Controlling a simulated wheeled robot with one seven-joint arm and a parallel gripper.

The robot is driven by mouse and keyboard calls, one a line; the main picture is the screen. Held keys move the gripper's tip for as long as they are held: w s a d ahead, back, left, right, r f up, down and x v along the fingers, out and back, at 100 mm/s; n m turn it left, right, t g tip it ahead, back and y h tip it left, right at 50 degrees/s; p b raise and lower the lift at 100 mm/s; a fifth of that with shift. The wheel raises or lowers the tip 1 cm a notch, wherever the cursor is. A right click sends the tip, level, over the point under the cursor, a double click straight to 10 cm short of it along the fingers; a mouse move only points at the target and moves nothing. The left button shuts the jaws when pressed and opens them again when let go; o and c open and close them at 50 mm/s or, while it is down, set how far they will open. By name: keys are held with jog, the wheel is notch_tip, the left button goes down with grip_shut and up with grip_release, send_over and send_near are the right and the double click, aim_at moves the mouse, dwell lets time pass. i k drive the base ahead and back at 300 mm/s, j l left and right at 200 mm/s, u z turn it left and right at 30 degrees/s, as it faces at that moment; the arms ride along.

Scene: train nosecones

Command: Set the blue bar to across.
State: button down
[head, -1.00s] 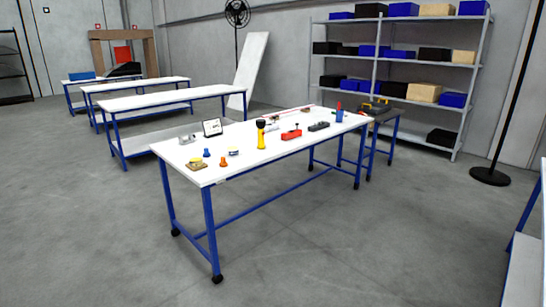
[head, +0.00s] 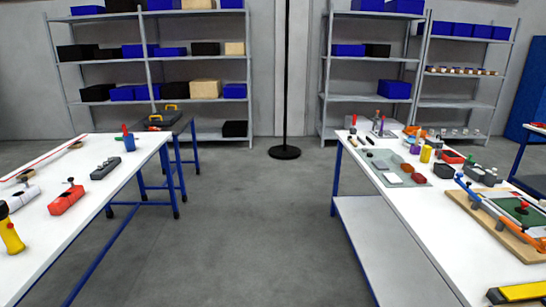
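A blue bar (head: 469,190) shows on the right-hand table in the head view. It sits at the left back of a wooden board (head: 494,227) that carries a dark green panel (head: 522,210). The bar slants from the upper left down toward the lower right. An orange bar (head: 522,235) is at the front of the same board. The board's right side is cut off by the picture edge. My gripper is not in view.
The right-hand white table (head: 400,215) holds several small objects, including a grey mat (head: 393,172) and a yellow object (head: 517,292) at the near edge. The left-hand white table (head: 95,215) holds tools. A clear floor aisle lies between them. A black pole (head: 286,100) stands behind it.

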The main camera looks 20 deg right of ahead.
aim_at(466, 188)
jog(key=i+l, duration=0.15)
jog(key=i, duration=0.5)
jog(key=i+l+z, duration=0.1)
jog(key=i, duration=0.5)
jog(key=i+l+u, duration=0.2)
jog(key=i+l, duration=0.55)
jog(key=i, duration=0.15)
jog(key=i+l+z, duration=0.1)
jog(key=l, duration=0.2)
jog(key=i+l+z, duration=0.15)
jog(key=l, duration=0.15)
jog(key=i+l+z, duration=0.1)
jog(key=l, duration=0.2)
